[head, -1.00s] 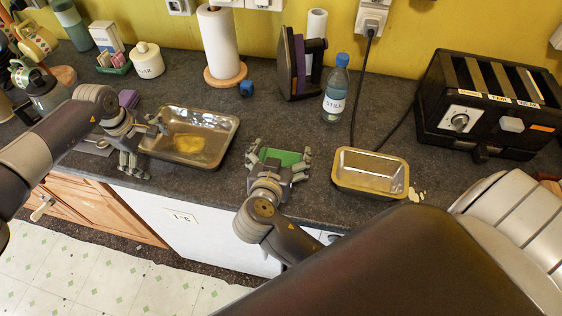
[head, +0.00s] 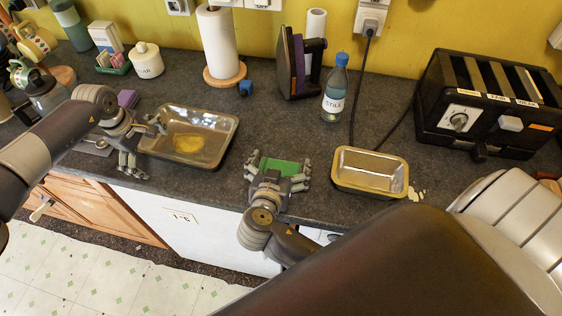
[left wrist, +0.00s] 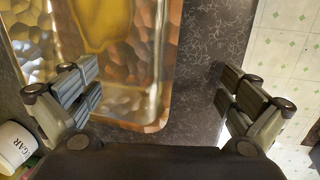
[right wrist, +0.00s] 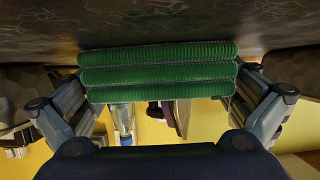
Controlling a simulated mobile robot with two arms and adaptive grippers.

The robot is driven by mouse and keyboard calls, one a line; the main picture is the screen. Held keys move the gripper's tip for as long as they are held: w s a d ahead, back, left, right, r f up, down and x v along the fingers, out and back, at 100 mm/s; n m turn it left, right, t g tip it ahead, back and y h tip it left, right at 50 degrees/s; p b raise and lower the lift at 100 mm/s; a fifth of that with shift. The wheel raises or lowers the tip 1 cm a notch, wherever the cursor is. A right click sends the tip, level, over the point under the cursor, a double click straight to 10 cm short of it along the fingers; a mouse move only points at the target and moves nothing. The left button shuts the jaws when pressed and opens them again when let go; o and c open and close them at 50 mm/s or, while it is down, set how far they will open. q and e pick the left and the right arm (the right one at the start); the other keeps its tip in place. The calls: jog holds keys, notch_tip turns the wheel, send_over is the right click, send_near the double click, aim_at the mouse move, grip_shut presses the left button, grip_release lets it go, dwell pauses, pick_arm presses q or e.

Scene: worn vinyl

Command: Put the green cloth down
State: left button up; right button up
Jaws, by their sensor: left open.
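The green cloth (head: 280,167) is folded in layers and lies between the fingers of my right gripper (head: 280,168), over the counter's front part. In the right wrist view the cloth (right wrist: 158,66) spans the gap between the two fingers (right wrist: 160,95), which press on its ends. I cannot tell whether its underside touches the counter. My left gripper (head: 146,150) is open and empty at the left front corner of the metal tray with a yellow patch. In the left wrist view its fingers (left wrist: 158,90) stand wide apart, with the tray's edge between them.
The shallow metal tray (head: 226,143) is at left and a metal loaf tin (head: 343,185) is right of the cloth. A water bottle (head: 335,90), an iron (head: 292,65), a small blue object (head: 245,88) and a black toaster (head: 490,110) stand behind. Bare counter (head: 275,125) lies behind the cloth.

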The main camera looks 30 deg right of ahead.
jog(key=shift+r, duration=0.2)
jog(key=v, duration=1.2)
